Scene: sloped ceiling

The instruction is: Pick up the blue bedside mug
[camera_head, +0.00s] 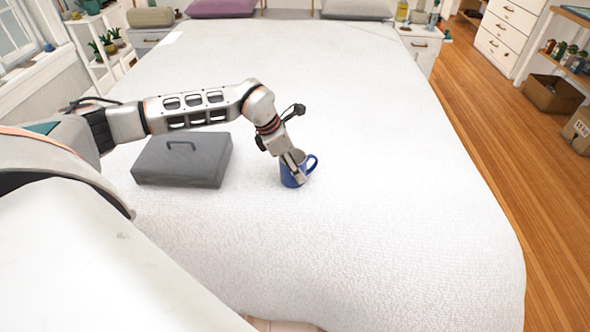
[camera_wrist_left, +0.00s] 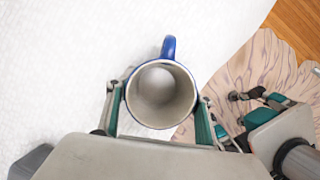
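The blue mug (camera_head: 291,176) stands upright on the white bed, its handle pointing right in the head view. In the left wrist view I look down into the mug (camera_wrist_left: 161,95); its inside is pale and empty, its rim blue, and its handle points up in the picture. My left gripper (camera_head: 294,172) is down at the mug. In the wrist view the fingers of my left gripper (camera_wrist_left: 160,110) are spread on either side of the mug, close to its walls, with a thin gap at the left. My right gripper is not seen in the head view.
A grey case (camera_head: 183,160) with a handle lies on the bed left of the mug, under my left arm. The bed (camera_head: 400,200) is clear to the right. Pillows and nightstands are at the far end; wooden floor (camera_head: 490,130) runs along the right.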

